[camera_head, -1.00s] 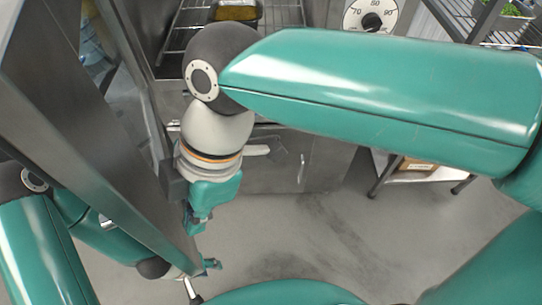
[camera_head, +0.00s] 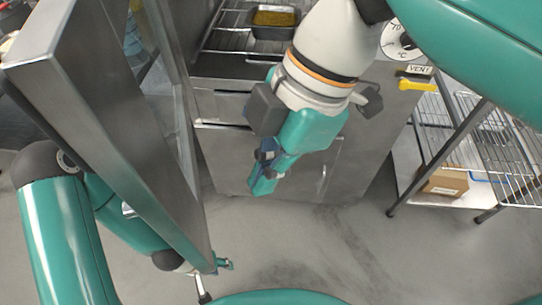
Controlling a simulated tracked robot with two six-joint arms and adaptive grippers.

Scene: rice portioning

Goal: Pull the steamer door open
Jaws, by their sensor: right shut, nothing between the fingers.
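The steamer door (camera_head: 120,150) is a tall grey metal panel at the left. It stands swung open, showing the steamer's interior. My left gripper (camera_head: 224,264) shows only in part by the door's lower near end; its arm passes behind the panel. I cannot tell whether it touches the door or how its fingers stand. My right gripper (camera_head: 263,184) points down in front of the steamer's front (camera_head: 335,170), to the right of the door. It is shut and empty, with a visible gap to the door.
In the steamer, a wire rack (camera_head: 235,40) carries a metal tray (camera_head: 275,34) with yellow-brown contents. A dial (camera_head: 398,42), a VENT label (camera_head: 418,70) and a yellow handle (camera_head: 417,86) are at right. A wire shelf (camera_head: 508,150) and cardboard box (camera_head: 445,182) stand beyond. Floor (camera_head: 310,245) in front is clear.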

